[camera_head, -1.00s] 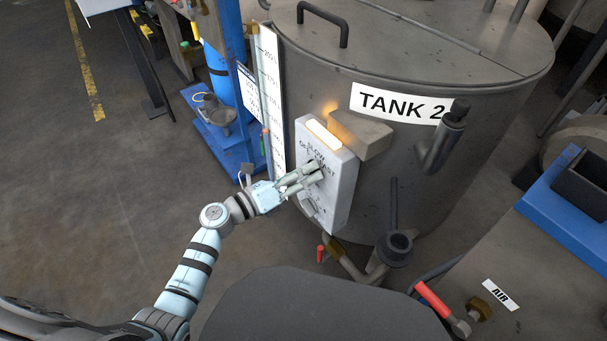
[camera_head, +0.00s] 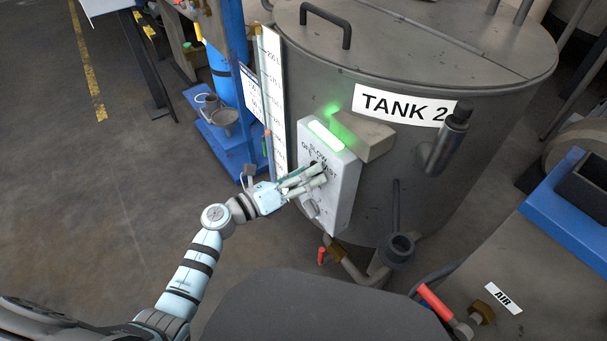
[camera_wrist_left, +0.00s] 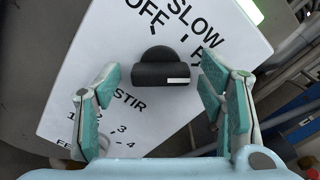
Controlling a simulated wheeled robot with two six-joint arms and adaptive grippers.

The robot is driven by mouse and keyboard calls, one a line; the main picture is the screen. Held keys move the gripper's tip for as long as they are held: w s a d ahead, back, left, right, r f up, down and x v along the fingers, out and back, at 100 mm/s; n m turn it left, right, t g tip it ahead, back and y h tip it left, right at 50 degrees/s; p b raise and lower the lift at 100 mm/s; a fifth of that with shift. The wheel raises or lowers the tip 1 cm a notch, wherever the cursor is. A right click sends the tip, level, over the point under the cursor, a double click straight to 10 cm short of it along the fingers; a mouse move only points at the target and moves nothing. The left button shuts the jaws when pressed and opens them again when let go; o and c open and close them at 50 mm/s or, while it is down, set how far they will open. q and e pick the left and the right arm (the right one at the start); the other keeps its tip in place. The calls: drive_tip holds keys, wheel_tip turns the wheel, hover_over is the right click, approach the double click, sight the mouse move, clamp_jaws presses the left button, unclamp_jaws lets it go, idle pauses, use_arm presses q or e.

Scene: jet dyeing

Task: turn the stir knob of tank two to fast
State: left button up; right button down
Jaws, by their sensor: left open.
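The control box (camera_head: 333,185) is a white panel on the front of tank two (camera_head: 395,195), which carries a "TANK 2" label. The black stir knob (camera_wrist_left: 160,70) shows in the left wrist view, under the printed words OFF and SLOW. Its white mark is at its right end; the word beginning with F is partly covered by a finger. My left gripper (camera_head: 321,174) is open at the panel, with one finger on each side of the knob and visible gaps between. In the head view the fingers hide most of the knob. My right gripper is not in view.
A green lamp (camera_head: 326,135) is lit on top of the box. A second, lower knob (camera_head: 311,207) sits below the fingers. A pipe with a red-handled valve (camera_head: 322,256) is under the box. Open floor (camera_head: 90,190) lies to the left.

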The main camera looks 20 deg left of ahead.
use_arm(q)
drive_tip(key=v, duration=1.2)
